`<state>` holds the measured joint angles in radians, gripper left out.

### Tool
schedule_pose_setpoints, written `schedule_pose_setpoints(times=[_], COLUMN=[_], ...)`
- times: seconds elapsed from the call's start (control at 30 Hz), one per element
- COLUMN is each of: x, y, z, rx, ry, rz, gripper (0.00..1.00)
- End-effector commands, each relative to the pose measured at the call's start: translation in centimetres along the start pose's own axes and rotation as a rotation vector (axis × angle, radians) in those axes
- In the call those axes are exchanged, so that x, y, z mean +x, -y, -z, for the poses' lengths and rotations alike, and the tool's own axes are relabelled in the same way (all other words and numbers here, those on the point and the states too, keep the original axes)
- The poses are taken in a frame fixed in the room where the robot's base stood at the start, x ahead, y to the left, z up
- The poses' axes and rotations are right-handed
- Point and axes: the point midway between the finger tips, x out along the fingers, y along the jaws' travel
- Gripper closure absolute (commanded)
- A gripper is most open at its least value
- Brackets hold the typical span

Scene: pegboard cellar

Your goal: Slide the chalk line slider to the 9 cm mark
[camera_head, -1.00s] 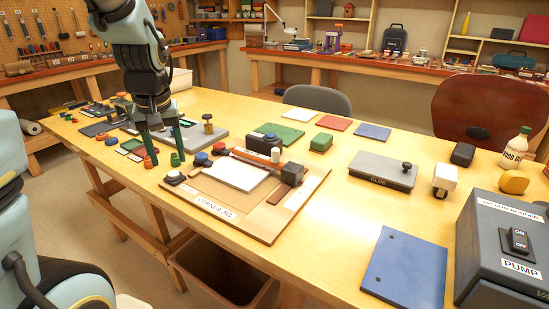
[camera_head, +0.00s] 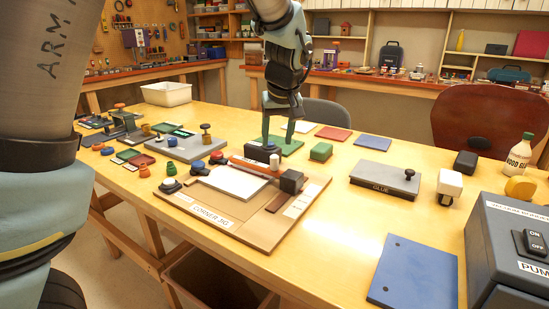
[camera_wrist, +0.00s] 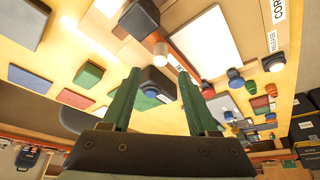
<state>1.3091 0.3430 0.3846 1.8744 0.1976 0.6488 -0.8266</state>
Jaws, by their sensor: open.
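My gripper (camera_head: 277,141) is open, pointing down at the back edge of the corner jig (camera_head: 212,216). A dark block (camera_head: 259,154) stands just below and in front of its fingers; in the wrist view the block (camera_wrist: 155,83) shows between the two green fingers, and I cannot tell whether they touch it. An orange bar (camera_head: 245,163) with a white cylinder (camera_head: 274,161) by its right end runs along the jig's back. I cannot tell which part is the chalk line slider; no 9 cm mark is readable.
A dark grey cube (camera_head: 291,181) stands on the jig's right side, and a white sheet (camera_head: 234,182) lies in it. Left are a grey plate with a knob (camera_head: 206,131) and several coloured pots.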

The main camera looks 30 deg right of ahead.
Motion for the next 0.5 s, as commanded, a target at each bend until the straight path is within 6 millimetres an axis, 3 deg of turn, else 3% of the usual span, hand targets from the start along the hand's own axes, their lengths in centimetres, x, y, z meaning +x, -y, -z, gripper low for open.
schedule_pose_setpoints(times=[0.3, 0.5], x=[5.7, 7.6], y=[0.1, 0.0], z=[0.0, 0.0], rx=[0.0, 0.001], ry=[0.003, 0.002], rz=[0.003, 0.001], gripper=[0.4, 0.4])
